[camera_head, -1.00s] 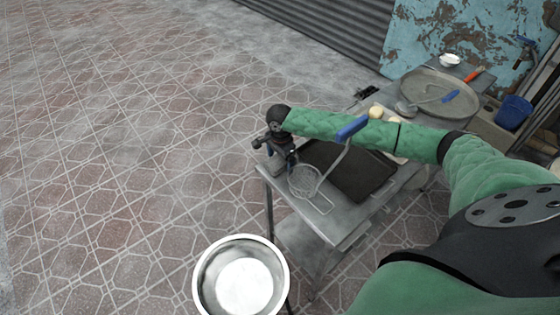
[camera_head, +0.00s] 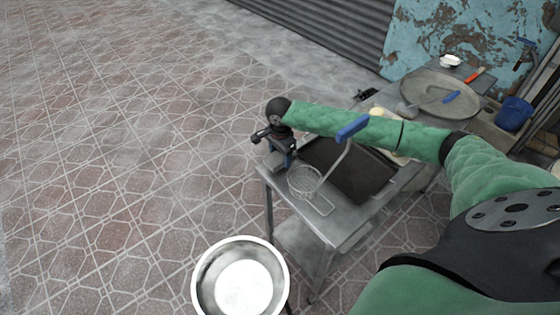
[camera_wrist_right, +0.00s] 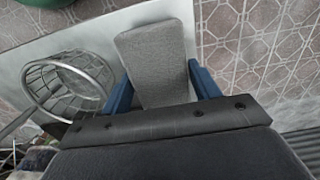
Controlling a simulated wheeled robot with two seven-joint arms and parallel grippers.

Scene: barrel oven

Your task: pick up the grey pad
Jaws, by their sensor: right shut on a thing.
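The grey pad (camera_wrist_right: 158,55) is a block with a rough face and rounded edges. In the right wrist view it lies between the two blue fingers of my right gripper (camera_wrist_right: 161,88), which is shut on it. In the head view my right gripper (camera_head: 283,160) is at the left corner of the metal table, and a small part of the pad (camera_head: 275,161) shows beside the fingers. The pad is at the table top; I cannot tell whether it still touches it. My left gripper is not in view.
A wire skimmer (camera_head: 304,181) with a blue handle is close beside the gripper; its basket (camera_wrist_right: 70,82) shows in the wrist view. A dark tray (camera_head: 352,172) lies on the table (camera_head: 340,222). A steel bowl (camera_head: 240,282) stands in front. Floor at left is clear.

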